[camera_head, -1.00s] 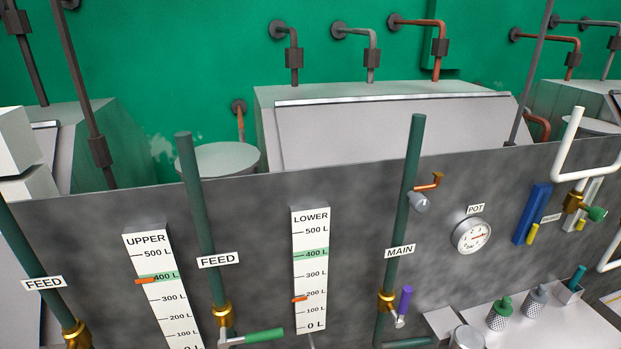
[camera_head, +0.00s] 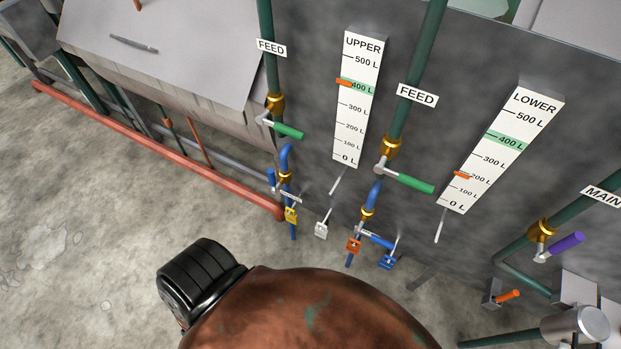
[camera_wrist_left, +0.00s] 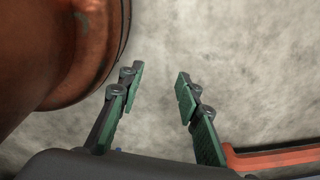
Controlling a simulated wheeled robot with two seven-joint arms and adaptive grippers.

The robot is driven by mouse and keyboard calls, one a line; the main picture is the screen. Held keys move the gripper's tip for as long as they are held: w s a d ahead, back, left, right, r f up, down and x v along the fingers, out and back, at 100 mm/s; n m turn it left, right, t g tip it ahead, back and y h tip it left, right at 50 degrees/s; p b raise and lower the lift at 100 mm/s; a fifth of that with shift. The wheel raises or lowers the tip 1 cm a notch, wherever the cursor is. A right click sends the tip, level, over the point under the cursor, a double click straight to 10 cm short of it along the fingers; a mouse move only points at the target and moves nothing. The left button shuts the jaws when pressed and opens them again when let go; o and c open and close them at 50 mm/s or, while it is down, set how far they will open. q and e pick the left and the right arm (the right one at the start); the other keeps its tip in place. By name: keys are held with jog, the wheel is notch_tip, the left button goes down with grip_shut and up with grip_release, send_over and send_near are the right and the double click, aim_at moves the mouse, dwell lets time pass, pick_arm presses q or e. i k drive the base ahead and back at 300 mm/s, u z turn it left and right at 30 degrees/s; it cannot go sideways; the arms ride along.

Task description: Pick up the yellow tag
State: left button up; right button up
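The yellow tag (camera_head: 291,214) is small and hangs at the lower part of the leftmost blue pipe, below the left FEED valve, in the head view. I cannot make it out in the left wrist view. My left gripper (camera_wrist_left: 160,75) shows in the left wrist view with its two green-padded fingers apart. Nothing is between them, only grey floor behind. Its fingers do not show in the head view, so its distance to the tag is unclear. My right gripper is not in view.
A white tag (camera_head: 321,230), an orange tag (camera_head: 354,246) and a blue tag (camera_head: 387,262) hang right of the yellow one. A red pipe (camera_head: 160,148) runs along the floor. A rusty brown rounded body fills the bottom middle. Floor at left is clear.

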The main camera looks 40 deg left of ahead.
aim_at(292, 219)
jog(key=u, duration=1.6)
jog(key=k, duration=1)
jog(key=z, duration=0.1)
jog(key=i, duration=0.5)
jog(key=z, duration=0.4)
